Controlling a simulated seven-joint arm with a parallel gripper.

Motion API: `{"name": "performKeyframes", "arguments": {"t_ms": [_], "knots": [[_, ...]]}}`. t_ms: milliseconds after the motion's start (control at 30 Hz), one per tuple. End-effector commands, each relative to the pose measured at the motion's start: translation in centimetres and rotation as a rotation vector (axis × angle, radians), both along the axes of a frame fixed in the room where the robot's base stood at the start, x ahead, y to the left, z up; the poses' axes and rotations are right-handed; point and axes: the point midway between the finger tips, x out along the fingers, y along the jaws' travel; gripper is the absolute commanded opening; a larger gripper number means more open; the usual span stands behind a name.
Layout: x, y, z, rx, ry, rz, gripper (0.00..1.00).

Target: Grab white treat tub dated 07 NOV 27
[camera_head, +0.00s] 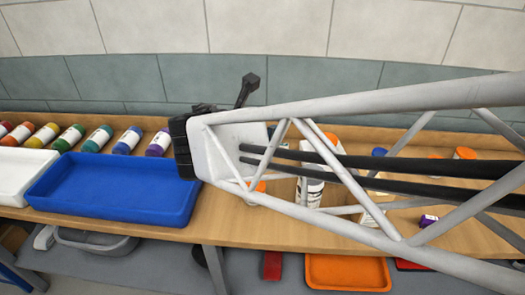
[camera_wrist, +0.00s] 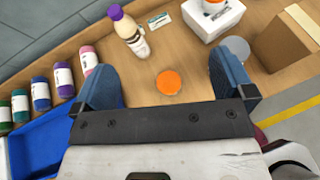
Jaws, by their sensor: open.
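In the wrist view, a round orange lid (camera_wrist: 168,82) shows from above between the two spread blue fingers of my gripper (camera_wrist: 165,68). The fingers stand apart on either side of it, and its body is hidden under the lid. A second orange lid (camera_wrist: 213,3) shows at the top edge by a white box (camera_wrist: 212,20). In the head view, my arm partly hides an orange lid (camera_head: 258,186) and a white container (camera_head: 311,188). Another orange-topped container (camera_head: 465,153) is farther right. I cannot read any date, so I cannot tell which tub is dated 07 NOV 27.
A cream bottle with a purple cap (camera_wrist: 130,35) stands near the left finger. A cardboard box (camera_wrist: 280,42) is at the right. A blue tray (camera_head: 115,190) and a row of coloured bottles (camera_head: 98,139) lie left on the wooden counter. An orange tray (camera_head: 347,272) is below.

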Motion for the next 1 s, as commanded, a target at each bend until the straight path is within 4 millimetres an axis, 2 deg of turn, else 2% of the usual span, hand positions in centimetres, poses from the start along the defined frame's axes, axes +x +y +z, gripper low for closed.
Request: {"name": "performKeyframes", "arguments": {"t_ms": [233,267,767,867,1000], "knots": [[-0.1,2.4,-0.1,-0.089,-0.018,0.092,1.0],[-0.1,2.5,-0.6,-0.093,-0.018,0.094,1.0],[-0.1,2.3,-10.8,-0.089,-0.017,0.09,1.0],[-0.1,2.3,-13.7,-0.09,-0.015,0.09,1.0],[-0.1,2.3,-18.4,-0.091,-0.015,0.09,1.0]]}}
